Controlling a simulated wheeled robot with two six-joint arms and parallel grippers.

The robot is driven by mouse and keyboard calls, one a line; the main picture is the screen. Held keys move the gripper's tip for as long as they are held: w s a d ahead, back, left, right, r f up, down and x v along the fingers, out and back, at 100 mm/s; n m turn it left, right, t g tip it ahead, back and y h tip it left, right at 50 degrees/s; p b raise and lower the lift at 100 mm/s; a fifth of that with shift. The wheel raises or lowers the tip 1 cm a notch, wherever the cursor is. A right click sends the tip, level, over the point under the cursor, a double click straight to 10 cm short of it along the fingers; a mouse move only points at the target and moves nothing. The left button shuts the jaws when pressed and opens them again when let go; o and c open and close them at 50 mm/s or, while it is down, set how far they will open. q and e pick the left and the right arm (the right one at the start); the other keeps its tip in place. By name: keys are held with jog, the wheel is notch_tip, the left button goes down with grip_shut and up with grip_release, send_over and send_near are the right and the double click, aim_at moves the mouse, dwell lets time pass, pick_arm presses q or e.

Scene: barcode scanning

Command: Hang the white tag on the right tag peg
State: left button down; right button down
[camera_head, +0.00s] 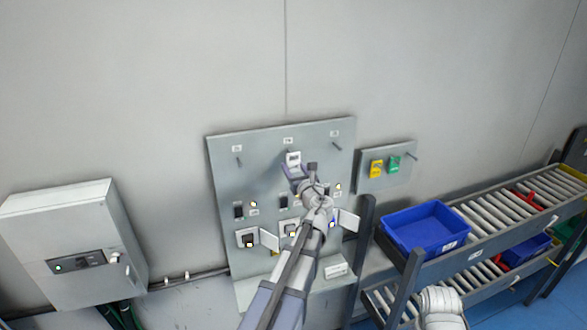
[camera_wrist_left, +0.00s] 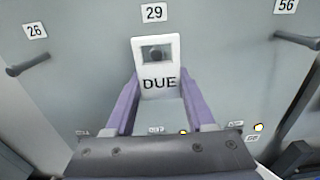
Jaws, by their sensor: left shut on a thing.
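The white tag (camera_head: 294,158) is at the middle peg of the grey panel (camera_head: 225,170). In the left wrist view the tag (camera_wrist_left: 158,86) reads "DUE", is upright, and lies under the "29" label. A dark peg end (camera_wrist_left: 156,55) shows in its window; I cannot tell how far the peg goes through. My left gripper (camera_head: 293,172) is shut on the tag, its purple fingers on both sides. The panel's right peg (camera_head: 336,147), under the "56" label, is bare; it also shows in the left wrist view (camera_wrist_left: 298,41). My right gripper is not in view.
The panel's left peg (camera_head: 239,161) is bare. A smaller board (camera_head: 365,155) to the right carries a yellow tag (camera_head: 376,168), a green tag (camera_head: 394,164) and a bare peg (camera_head: 411,156). Switches and opened covers lie below. A blue bin (camera_head: 425,228) sits on a roller rack.

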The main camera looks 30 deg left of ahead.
pick_arm(q)
jog(key=shift+d, duration=0.1)
jog(key=shift+v, duration=1.7)
jog(key=shift+s, duration=0.1)
send_near(294, 168)
jog(key=shift+a, duration=0.35)
jog(key=shift+f, duration=0.1)
dwell(0.8)
notch_tip(294, 168, down, 14)
jog(key=b, duration=1.4)
jog(key=shift+w, duration=0.2)
